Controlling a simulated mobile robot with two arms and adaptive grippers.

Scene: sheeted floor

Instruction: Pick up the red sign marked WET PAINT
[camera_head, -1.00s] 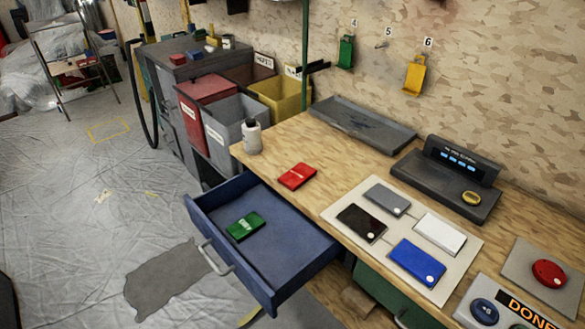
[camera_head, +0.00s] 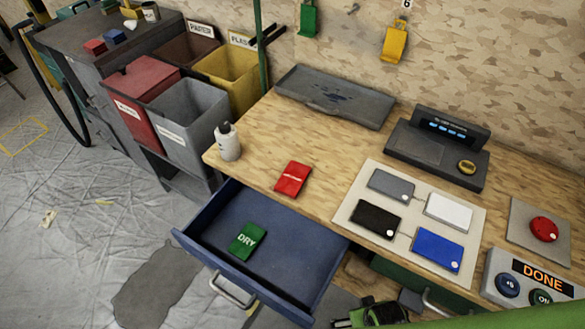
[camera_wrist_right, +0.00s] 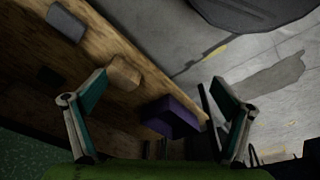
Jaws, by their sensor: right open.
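A flat red sign (camera_head: 293,179) lies on the wooden workbench near its front edge, just behind the open blue drawer; its lettering is too small to read. A green sign marked DRY (camera_head: 247,241) lies inside the drawer (camera_head: 290,262). My right gripper (camera_wrist_right: 160,88) is open in the right wrist view, with nothing between its spread fingers. In the head view, part of my right arm shows at the bottom edge, below the bench front and right of the drawer, well apart from the red sign. My left gripper is not in view.
A grey tray (camera_head: 335,95) sits behind. The drawer juts out in front. Under the bench, the wrist view shows a purple block (camera_wrist_right: 172,117).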

